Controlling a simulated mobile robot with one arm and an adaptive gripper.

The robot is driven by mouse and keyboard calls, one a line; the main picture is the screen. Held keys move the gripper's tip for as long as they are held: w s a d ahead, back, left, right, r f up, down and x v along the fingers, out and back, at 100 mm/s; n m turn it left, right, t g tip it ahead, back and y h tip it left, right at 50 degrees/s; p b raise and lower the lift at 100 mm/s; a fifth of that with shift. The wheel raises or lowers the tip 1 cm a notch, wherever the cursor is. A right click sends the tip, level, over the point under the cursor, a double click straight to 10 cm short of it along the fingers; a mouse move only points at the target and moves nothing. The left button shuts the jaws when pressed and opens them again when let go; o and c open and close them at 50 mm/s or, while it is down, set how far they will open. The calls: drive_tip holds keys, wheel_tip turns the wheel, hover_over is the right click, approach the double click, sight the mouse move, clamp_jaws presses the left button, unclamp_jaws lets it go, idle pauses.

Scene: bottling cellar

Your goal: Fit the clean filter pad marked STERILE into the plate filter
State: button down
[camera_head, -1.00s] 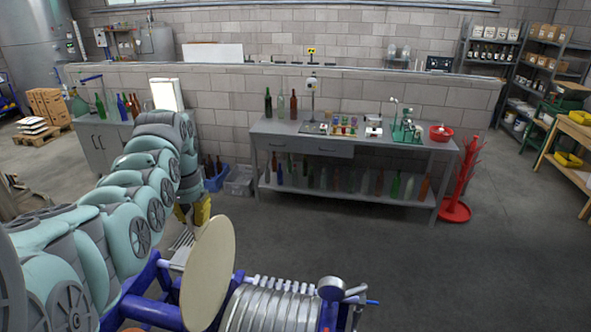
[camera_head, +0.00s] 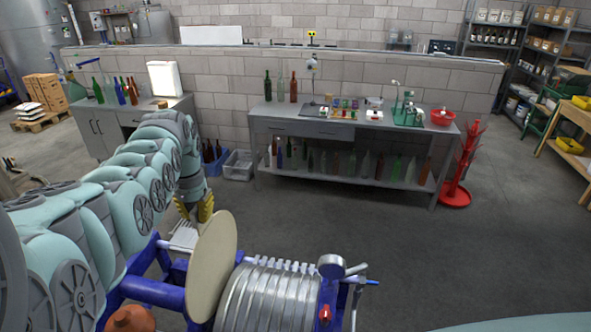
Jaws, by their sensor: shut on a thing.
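The plate filter (camera_head: 270,297) stands at the bottom of the view, with a blue frame and a row of round metal plates. A large round cream filter pad (camera_head: 212,272) stands on edge at the left end of the plates, close beside them. I cannot tell whether it touches them, and no STERILE mark can be read. My gripper (camera_head: 206,209) has yellow fingers and is shut at the pad's upper edge. The pad partly hides the fingertips.
A grey workbench (camera_head: 352,131) with bottles and small equipment stands behind the filter. A red drying rack (camera_head: 461,165) is at its right. Blue and grey crates (camera_head: 238,163) stand left of the bench. The floor right of the filter is clear.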

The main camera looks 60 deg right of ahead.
sight(216, 279)
drive_tip(key=shift+f+b, duration=11.8)
drive_tip(key=shift+f, duration=0.45)
drive_tip(key=shift+f+b, duration=0.6)
drive_tip(key=shift+b, duration=0.05)
drive_tip(key=c, duration=1.1)
unclamp_jaws()
drive_tip(key=shift+o, duration=0.2)
wheel_tip(216, 279, up, 12)
